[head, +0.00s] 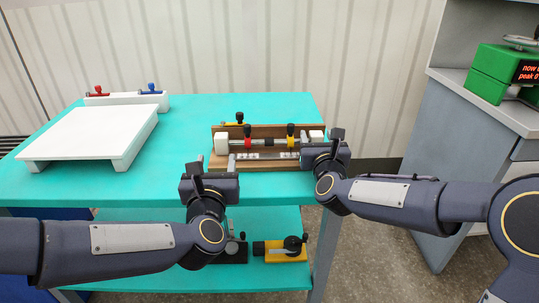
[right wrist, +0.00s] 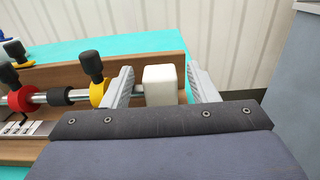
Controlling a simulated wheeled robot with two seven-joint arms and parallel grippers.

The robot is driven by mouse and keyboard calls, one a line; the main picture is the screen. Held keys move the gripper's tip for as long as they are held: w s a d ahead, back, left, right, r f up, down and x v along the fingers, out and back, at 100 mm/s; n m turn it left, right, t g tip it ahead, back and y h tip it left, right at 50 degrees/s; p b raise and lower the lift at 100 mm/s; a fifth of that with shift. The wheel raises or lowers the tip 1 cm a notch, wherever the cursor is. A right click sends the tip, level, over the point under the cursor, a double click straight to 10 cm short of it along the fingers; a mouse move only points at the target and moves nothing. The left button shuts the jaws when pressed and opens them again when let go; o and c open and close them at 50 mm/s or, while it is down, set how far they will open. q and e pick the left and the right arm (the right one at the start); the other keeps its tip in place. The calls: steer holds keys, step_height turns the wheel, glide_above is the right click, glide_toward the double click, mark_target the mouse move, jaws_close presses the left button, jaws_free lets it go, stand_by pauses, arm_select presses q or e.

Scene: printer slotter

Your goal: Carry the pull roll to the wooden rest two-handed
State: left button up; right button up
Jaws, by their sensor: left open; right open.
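A metal shaft (head: 266,142) with a red collar, a yellow collar and white end blocks lies along a wooden rest (head: 262,131) on the turquoise table; I take it for the pull roll. My right gripper (head: 321,148) is open at its right end. In the right wrist view its fingers (right wrist: 162,90) stand either side of the right white block (right wrist: 160,85), with gaps showing. My left gripper (head: 214,165) is open, in front of the left white block (head: 221,144). Whether its fingers straddle that block I cannot tell.
A white raised platform (head: 95,135) stands on the table's left, with a white holder (head: 127,99) bearing red and blue knobs behind it. A lower shelf holds a yellow tool (head: 280,254). A grey cabinet (head: 460,150) with a green device (head: 493,73) stands right, across a floor gap.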

steer(key=s, duration=1.2)
steer(key=shift+d, duration=0.3)
arm_select(q)
steer(key=shift+s, duration=0.1)
